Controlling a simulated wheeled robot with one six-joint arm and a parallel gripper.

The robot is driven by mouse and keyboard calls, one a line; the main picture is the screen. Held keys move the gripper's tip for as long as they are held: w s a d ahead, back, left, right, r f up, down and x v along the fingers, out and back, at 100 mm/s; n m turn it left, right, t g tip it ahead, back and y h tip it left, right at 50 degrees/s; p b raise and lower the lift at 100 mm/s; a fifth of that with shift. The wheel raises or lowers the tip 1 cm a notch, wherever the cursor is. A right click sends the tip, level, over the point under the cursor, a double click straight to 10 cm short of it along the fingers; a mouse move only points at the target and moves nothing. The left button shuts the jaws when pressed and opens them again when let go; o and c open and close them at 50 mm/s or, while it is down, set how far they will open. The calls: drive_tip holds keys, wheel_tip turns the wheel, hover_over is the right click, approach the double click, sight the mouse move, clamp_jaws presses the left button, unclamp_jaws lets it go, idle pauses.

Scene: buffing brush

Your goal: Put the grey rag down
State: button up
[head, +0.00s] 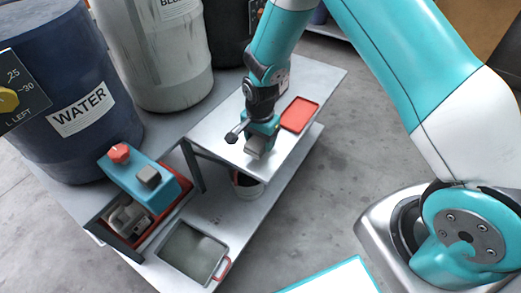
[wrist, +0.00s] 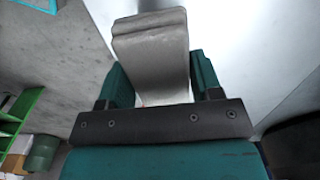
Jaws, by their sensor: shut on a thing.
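My gripper (head: 262,133) points down over the grey upper shelf (head: 215,130). It is shut on the grey rag (head: 256,147), a folded pad that sticks out below the fingers. In the wrist view the rag (wrist: 152,50) stands between the two green fingers (wrist: 161,80), and its far end reaches past them. I cannot tell whether its lower edge touches the shelf. Part of the rag is hidden by the fingers.
A red tray (head: 300,114) lies right of my gripper. A dark rod-like piece (head: 234,134) shows just left of it. A blue box with a red knob (head: 146,182), a grey tray (head: 192,252) and the WATER barrel (head: 70,100) stand left. A bucket (head: 247,187) sits under the shelf.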

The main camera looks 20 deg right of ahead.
drive_tip(key=shift+f+b, duration=0.45)
drive_tip(key=shift+f, duration=1.65)
drive_tip(key=shift+f, duration=0.2)
drive_tip(key=o, duration=0.9)
drive_tip(key=shift+r, duration=0.15)
